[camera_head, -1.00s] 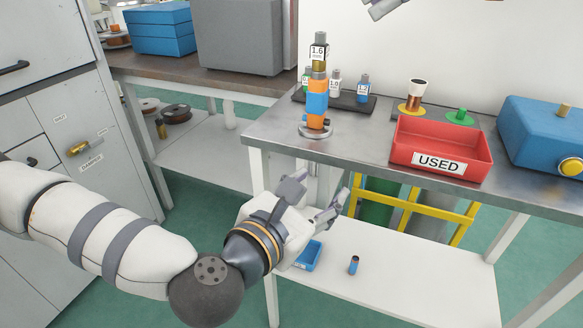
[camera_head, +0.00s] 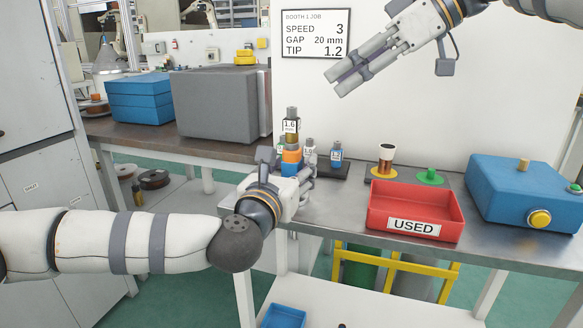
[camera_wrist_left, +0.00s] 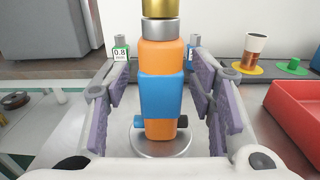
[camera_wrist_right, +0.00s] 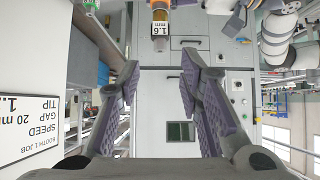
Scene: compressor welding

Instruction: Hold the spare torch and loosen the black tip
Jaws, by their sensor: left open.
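The spare torch, with an orange and blue body (camera_wrist_left: 160,95) and a gold collar, stands upright on a round metal base at the bench's left end. Its dark tip (camera_head: 291,112) carries a white "1.6" label; it also shows at the top of the right wrist view (camera_wrist_right: 160,30). My left gripper (camera_head: 287,168) is open, with its fingers on either side of the torch body. In the left wrist view, gaps show between the pads and the body. My right gripper (camera_head: 340,84) is open and empty, above and to the right of the tip.
Behind the torch is a dark rack (camera_head: 328,170) with small labelled tips. A red "USED" bin (camera_head: 375,219), a green disc (camera_head: 431,174), a yellow-based copper cylinder (camera_head: 386,160) and a blue box (camera_head: 510,190) stand to the right. A wall sign (camera_head: 316,34) reads "TIP 1.2".

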